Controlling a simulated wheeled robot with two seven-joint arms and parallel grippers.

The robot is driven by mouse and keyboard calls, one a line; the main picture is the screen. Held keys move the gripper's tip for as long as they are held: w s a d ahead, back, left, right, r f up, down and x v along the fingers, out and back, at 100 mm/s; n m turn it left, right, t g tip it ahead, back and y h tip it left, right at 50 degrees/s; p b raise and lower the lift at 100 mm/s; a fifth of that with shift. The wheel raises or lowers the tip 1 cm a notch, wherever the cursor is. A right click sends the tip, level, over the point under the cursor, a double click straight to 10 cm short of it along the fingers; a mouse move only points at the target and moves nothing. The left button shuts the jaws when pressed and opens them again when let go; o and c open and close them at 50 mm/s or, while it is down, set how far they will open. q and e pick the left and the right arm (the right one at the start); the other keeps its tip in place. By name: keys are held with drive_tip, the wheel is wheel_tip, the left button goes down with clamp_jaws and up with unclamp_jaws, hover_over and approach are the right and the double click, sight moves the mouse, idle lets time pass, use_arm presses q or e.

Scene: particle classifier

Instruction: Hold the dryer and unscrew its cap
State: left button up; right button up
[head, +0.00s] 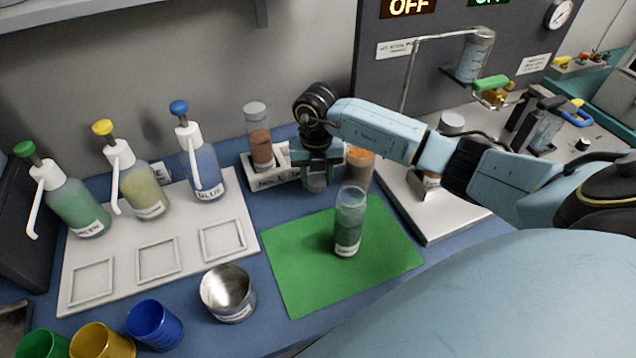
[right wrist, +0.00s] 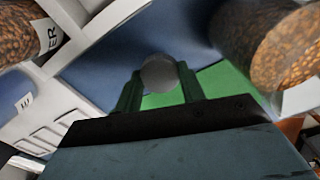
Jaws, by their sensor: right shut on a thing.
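My right gripper (head: 315,182) is above the back of the table, its fingers pointing down. It is shut on a small grey round piece that looks like a cap; in the right wrist view the grey piece (right wrist: 158,73) sits between the two green fingers. A clear cylinder with orange-brown grains (head: 360,168) stands just right of the gripper, partly behind my arm; no cap shows on it. A second clear cylinder with brown grains (head: 259,140) and a grey top stands in a white rack left of the gripper. Which is the dryer is not clear. My left gripper is not in view.
A labelled clear bottle (head: 349,225) stands on the green mat (head: 290,270). Several pump bottles stand on a white tray (head: 185,275) at left, with a metal cup (head: 230,300) and coloured cups in front. A white-topped device (head: 435,215) is at right.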

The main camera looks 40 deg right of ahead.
sight(317, 180)
wheel_tip(317, 180, down, 3)
drive_tip(key=shift+f, duration=0.2)
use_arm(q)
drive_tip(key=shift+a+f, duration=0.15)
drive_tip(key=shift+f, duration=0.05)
use_arm(e)
drive_tip(key=shift+f, duration=0.15)
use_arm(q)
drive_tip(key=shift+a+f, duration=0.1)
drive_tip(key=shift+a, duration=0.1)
use_arm(e)
drive_tip(key=o, duration=1.1)
